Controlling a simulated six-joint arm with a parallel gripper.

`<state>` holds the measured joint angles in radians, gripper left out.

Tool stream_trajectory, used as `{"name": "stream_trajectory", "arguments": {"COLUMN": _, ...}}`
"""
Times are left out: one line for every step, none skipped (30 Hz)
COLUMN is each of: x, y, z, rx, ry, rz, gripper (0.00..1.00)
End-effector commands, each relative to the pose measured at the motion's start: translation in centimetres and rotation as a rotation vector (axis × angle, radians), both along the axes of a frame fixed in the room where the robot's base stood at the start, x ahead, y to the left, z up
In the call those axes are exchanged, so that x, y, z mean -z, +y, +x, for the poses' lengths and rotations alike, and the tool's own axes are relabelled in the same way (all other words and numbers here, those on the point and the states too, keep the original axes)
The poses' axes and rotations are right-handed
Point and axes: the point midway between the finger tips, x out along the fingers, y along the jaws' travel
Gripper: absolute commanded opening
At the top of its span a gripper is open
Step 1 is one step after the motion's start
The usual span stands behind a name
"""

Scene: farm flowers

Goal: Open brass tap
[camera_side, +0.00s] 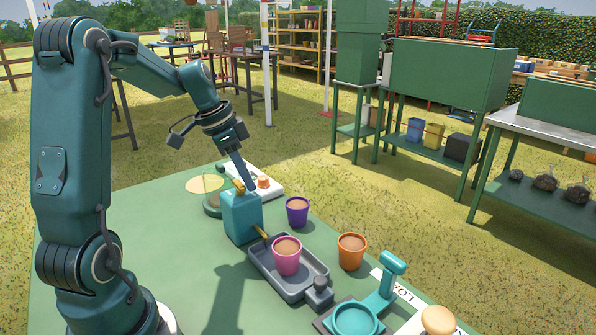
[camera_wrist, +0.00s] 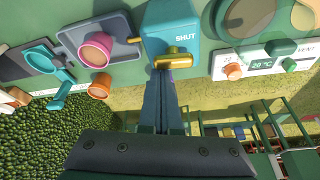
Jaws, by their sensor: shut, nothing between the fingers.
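The blue tank (camera_side: 241,216) stands on the green table; in the wrist view (camera_wrist: 172,22) it bears the word SHUT. The brass tap handle (camera_wrist: 174,61) lies crosswise on the tank, just below that word; it also shows at the tank's top in the side view (camera_side: 239,186). A brass spout (camera_side: 261,231) points over the grey tray (camera_side: 262,267). My gripper (camera_side: 250,188) is shut and empty, pointing down beside the handle. In the wrist view its fingertips (camera_wrist: 166,73) meet the handle's lower edge; I cannot tell whether they touch it.
A purple pot (camera_side: 297,211) and an orange pot (camera_side: 351,251) stand to the right. A white panel with an orange knob (camera_side: 263,181) lies behind the tank. A teal scale (camera_side: 355,318) is at the front.

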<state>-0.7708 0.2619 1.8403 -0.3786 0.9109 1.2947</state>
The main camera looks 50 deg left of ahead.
Motion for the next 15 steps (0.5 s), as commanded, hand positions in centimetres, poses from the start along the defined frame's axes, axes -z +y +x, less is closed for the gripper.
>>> {"name": "stream_trajectory", "arguments": {"x": 0.02, "y": 0.0, "z": -0.07, "rx": 0.017, "ry": 0.001, "rz": -0.001, "gripper": 0.0}}
{"name": "stream_trajectory", "arguments": {"x": 0.03, "y": -0.02, "z": -0.09, "rx": 0.03, "ry": 0.001, "rz": -0.001, "gripper": 0.0}}
{"name": "stream_trajectory", "arguments": {"x": 0.02, "y": -0.03, "z": -0.1, "rx": 0.044, "ry": 0.001, "rz": 0.0, "gripper": 0.0}}
{"name": "stream_trajectory", "arguments": {"x": 0.02, "y": -0.04, "z": -0.11, "rx": 0.053, "ry": 0.001, "rz": 0.0, "gripper": 0.0}}
{"name": "stream_trajectory", "arguments": {"x": 0.02, "y": -0.04, "z": -0.13, "rx": 0.064, "ry": 0.001, "rz": 0.0, "gripper": 0.0}}
{"name": "stream_trajectory", "arguments": {"x": 0.02, "y": -0.06, "z": -0.15, "rx": 0.074, "ry": 0.001, "rz": 0.0, "gripper": 0.0}}
{"name": "stream_trajectory", "arguments": {"x": 0.03, "y": -0.07, "z": -0.18, "rx": 0.083, "ry": 0.002, "rz": 0.0, "gripper": 0.0}}
{"name": "stream_trajectory", "arguments": {"x": 0.03, "y": -0.09, "z": -0.19, "rx": 0.092, "ry": 0.002, "rz": -0.001, "gripper": 0.0}}
{"name": "stream_trajectory", "arguments": {"x": 0.04, "y": -0.1, "z": -0.23, "rx": 0.101, "ry": 0.002, "rz": -0.001, "gripper": 0.0}}
{"name": "stream_trajectory", "arguments": {"x": 0.05, "y": -0.11, "z": -0.24, "rx": 0.109, "ry": 0.003, "rz": -0.001, "gripper": 0.0}}
{"name": "stream_trajectory", "arguments": {"x": 0.05, "y": -0.11, "z": -0.25, "rx": 0.116, "ry": 0.002, "rz": -0.001, "gripper": 0.0}}
{"name": "stream_trajectory", "arguments": {"x": 0.06, "y": -0.11, "z": -0.27, "rx": 0.126, "ry": 0.002, "rz": -0.001, "gripper": 0.0}}
{"name": "stream_trajectory", "arguments": {"x": 0.05, "y": -0.11, "z": -0.28, "rx": 0.133, "ry": 0.002, "rz": 0.0, "gripper": 0.0}}
{"name": "stream_trajectory", "arguments": {"x": 0.05, "y": -0.11, "z": -0.29, "rx": 0.141, "ry": 0.002, "rz": -0.001, "gripper": 0.0}}
{"name": "stream_trajectory", "arguments": {"x": 0.04, "y": -0.11, "z": -0.31, "rx": 0.152, "ry": 0.002, "rz": 0.0, "gripper": 0.0}}
